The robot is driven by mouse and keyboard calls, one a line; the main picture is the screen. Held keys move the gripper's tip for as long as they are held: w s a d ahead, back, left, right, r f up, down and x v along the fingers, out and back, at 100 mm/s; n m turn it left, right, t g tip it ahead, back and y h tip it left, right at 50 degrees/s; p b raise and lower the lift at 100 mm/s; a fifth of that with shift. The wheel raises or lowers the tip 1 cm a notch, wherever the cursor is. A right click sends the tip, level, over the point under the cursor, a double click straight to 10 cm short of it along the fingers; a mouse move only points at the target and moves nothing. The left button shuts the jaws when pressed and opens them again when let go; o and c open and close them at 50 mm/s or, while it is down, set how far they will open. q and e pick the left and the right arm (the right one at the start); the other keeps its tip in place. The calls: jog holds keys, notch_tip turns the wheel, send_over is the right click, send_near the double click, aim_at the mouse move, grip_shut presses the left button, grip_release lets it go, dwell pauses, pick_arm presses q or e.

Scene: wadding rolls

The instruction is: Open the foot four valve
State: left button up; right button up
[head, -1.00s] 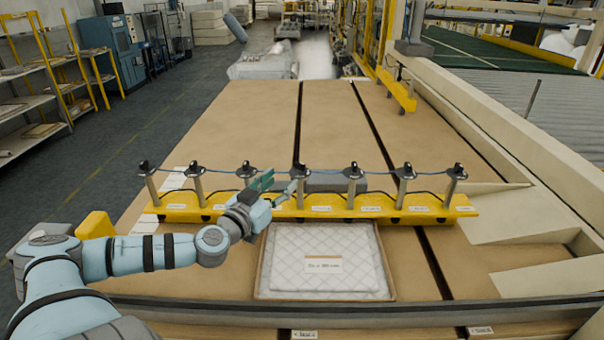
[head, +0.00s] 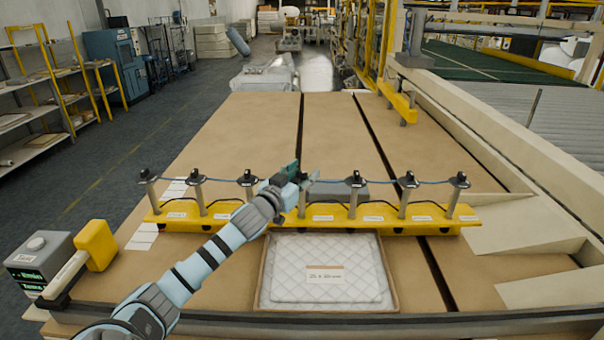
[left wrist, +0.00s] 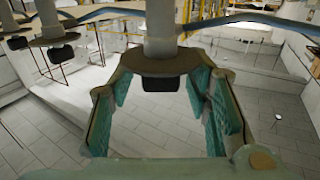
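A yellow rail (head: 325,226) carries a row of grey upright posts with black valve tops. The third post from the left (head: 248,180) and the fifth (head: 355,181) stand on either side of my left gripper (head: 302,176). In the left wrist view, a post with a dark disc (left wrist: 160,62) and a black knob (left wrist: 160,84) lies between the spread green-padded fingers of my left gripper (left wrist: 158,90). Contact cannot be told. My right gripper is not in view.
A framed quilted wadding sample (head: 326,275) with a label lies before the rail. A blue hose (head: 385,183) runs along the valve tops. A grey box (head: 40,258) and a yellow block (head: 96,245) are at the left. The brown table (head: 235,125) behind is clear.

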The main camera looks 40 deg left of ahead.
pick_arm(q)
grip_shut()
jog(key=shift+n+y, duration=0.3)
jog(key=shift+y, duration=0.1)
jog(key=shift+f+n+g+y+b, duration=0.1)
jog(key=shift+n+g+y+b, duration=0.55)
jog(key=shift+n+y, duration=0.7)
jog(key=shift+n+g+y+b, duration=1)
jog(key=shift+n+g+y, duration=0.2)
jog(key=shift+y, duration=0.95)
jog(key=shift+o, duration=0.9)
grip_release()
